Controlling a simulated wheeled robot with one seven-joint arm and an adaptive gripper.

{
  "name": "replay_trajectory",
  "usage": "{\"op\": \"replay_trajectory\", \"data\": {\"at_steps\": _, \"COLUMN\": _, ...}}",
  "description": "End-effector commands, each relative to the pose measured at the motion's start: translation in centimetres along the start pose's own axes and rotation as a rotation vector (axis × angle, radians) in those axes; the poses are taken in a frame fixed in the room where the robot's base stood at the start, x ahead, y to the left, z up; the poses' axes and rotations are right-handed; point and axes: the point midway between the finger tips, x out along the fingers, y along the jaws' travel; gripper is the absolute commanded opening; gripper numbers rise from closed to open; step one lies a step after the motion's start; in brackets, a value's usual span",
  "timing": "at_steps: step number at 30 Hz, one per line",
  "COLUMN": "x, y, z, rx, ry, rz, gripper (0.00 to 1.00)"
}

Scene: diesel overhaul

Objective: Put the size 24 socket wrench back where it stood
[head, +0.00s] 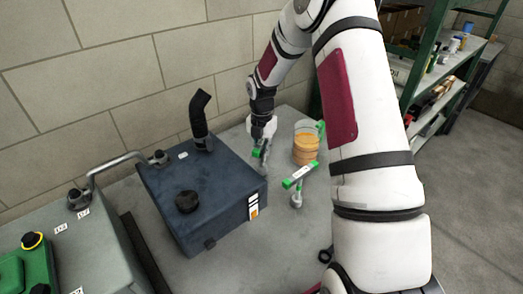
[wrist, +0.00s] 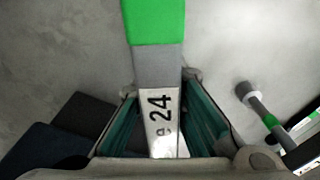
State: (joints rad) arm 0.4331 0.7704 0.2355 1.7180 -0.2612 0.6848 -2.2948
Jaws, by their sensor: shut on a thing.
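My gripper (head: 263,132) is shut on the size 24 socket wrench (head: 258,154), above the grey bench just right of the dark blue box. In the wrist view the gripper (wrist: 162,88) has its fingers on either side of the wrench's bar (wrist: 160,118), which shows a "24" label and a green end. The lower part of this wrench is mostly hidden in both views. A second green-marked T-handled wrench (head: 298,176) stands upright on the bench to the right; part of it shows at the right of the wrist view (wrist: 268,120).
A clear jar of orange liquid (head: 306,148) stands behind the second wrench, with another green piece (head: 321,127) beside it. The dark blue box (head: 200,190) with a black pipe lies left of the gripper. Grey bench (head: 265,235) is bare in front.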

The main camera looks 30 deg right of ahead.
Motion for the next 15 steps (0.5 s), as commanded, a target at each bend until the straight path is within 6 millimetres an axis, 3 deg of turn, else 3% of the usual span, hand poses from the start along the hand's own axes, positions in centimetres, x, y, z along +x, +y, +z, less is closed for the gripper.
{"op": "replay_trajectory", "data": {"at_steps": 10, "x": 1.2, "y": 0.0, "z": 0.0, "rx": 0.0, "ry": 0.0, "rz": 0.0, "gripper": 0.0}}
{"op": "replay_trajectory", "data": {"at_steps": 11, "x": 1.2, "y": 0.0, "z": 0.0, "rx": 0.0, "ry": 0.0, "rz": 0.0, "gripper": 0.13}}
{"op": "replay_trajectory", "data": {"at_steps": 13, "x": 1.2, "y": 0.0, "z": 0.0, "rx": 0.0, "ry": 0.0, "rz": 0.0, "gripper": 0.28}}
{"op": "replay_trajectory", "data": {"at_steps": 15, "x": 1.2, "y": 0.0, "z": 0.0, "rx": 0.0, "ry": 0.0, "rz": 0.0, "gripper": 0.34}}
